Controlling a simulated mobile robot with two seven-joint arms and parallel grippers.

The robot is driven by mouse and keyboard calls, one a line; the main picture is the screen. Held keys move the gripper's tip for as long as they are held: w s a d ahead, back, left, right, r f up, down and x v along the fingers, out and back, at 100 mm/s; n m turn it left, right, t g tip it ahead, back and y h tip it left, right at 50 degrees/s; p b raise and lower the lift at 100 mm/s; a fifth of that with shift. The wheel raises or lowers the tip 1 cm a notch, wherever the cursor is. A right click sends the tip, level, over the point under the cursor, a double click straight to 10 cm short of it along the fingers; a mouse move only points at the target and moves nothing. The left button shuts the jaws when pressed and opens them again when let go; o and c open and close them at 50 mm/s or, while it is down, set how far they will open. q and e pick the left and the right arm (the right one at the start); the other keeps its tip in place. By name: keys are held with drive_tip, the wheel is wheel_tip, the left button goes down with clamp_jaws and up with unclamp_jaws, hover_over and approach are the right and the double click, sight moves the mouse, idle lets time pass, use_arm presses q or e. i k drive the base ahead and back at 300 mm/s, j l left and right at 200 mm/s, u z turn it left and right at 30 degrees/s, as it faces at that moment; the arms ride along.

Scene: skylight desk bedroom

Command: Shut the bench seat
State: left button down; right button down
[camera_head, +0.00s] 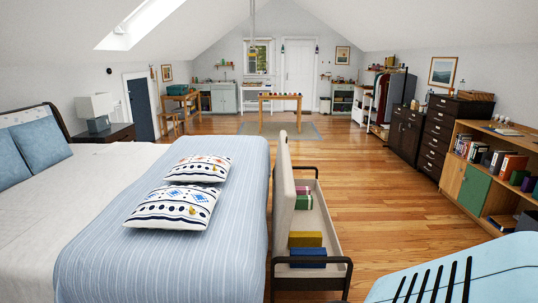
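The bench (330,262) stands at the foot of the bed, with dark metal end frames. Its pale seat lid (284,205) is open, standing almost upright on the bed side. The storage space inside is exposed. In it are a yellow box (305,239) and a blue box (308,258) at the near end, and a green box (304,202) and a small red item (303,190) further back. Neither of my grippers is in view.
The bed (180,260) with two patterned pillows is close along the bench's left. Wooden floor (375,215) is clear to the right, before a bookshelf (490,175). A light-blue slotted object (490,265) fills the bottom right corner; I cannot tell what it is.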

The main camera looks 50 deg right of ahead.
sight(285, 196)
drive_tip(key=z, duration=1.75)
drive_tip(key=i+l+z, duration=0.95)
drive_tip(key=i+z, duration=0.15)
drive_tip(key=i, duration=0.2)
drive_tip(key=i+l+z, duration=0.1)
drive_tip(key=i+z, duration=0.3)
drive_tip(key=i+u, duration=0.1)
drive_tip(key=i, duration=0.6)
drive_tip(key=i+l+u, duration=0.15)
drive_tip(key=i, duration=0.6)
drive_tip(key=i+u, duration=0.5)
drive_tip(key=i+l+u, duration=0.1)
drive_tip(key=i+u, duration=0.9)
drive_tip(key=u, duration=0.25)
drive_tip(key=i+l+u, duration=0.25)
drive_tip(key=u, duration=0.15)
